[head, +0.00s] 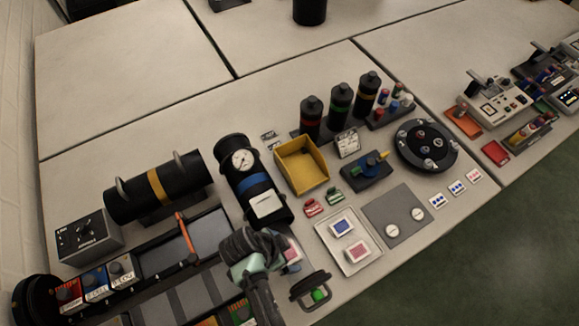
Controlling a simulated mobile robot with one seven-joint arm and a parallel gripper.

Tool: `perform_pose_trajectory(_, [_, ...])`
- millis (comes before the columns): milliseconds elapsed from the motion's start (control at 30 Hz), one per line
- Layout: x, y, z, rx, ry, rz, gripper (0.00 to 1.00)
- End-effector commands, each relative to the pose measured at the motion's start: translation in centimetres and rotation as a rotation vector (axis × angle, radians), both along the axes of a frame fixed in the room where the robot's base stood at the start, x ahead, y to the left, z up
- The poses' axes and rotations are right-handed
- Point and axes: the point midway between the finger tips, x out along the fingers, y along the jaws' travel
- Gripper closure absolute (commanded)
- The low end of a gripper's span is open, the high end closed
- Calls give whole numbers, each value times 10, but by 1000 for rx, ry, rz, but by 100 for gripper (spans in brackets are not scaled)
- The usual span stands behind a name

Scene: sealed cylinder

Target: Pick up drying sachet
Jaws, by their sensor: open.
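Two flat, sachet-like packets lie on a light tray (375,262) right of my arm. One has a blue face (342,227), the other a pinkish-red face (357,251). I cannot read which is the drying sachet. Another small pink and white item (292,262) shows beside my gripper, partly covered by it. My gripper (279,247), dark at the end of my mint and black arm, is open over the table, left of the tray. Its fingertips are hard to make out, and I see nothing held.
A black cylinder with a gauge (242,160) lies just behind my gripper. A yellow bin (300,165), a grey plate (385,205) and a black handled item with a green part (311,288) are near the tray. The back tabletop is largely clear.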

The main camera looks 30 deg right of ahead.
Motion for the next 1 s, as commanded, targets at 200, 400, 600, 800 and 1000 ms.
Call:
perform_pose_trajectory(200, [0, 0, 0, 0, 0, 0, 32])
perform_pose_trajectory(400, [0, 0, 0, 0, -1, 1, 68])
perform_pose_trajectory(600, [0, 0, 1, 0, -1, 1, 79])
perform_pose_trajectory(800, [1, 0, 4, 0, -3, 1, 79])
perform_pose_trajectory(1000, [1, 0, 23, 0, -4, 1, 79])
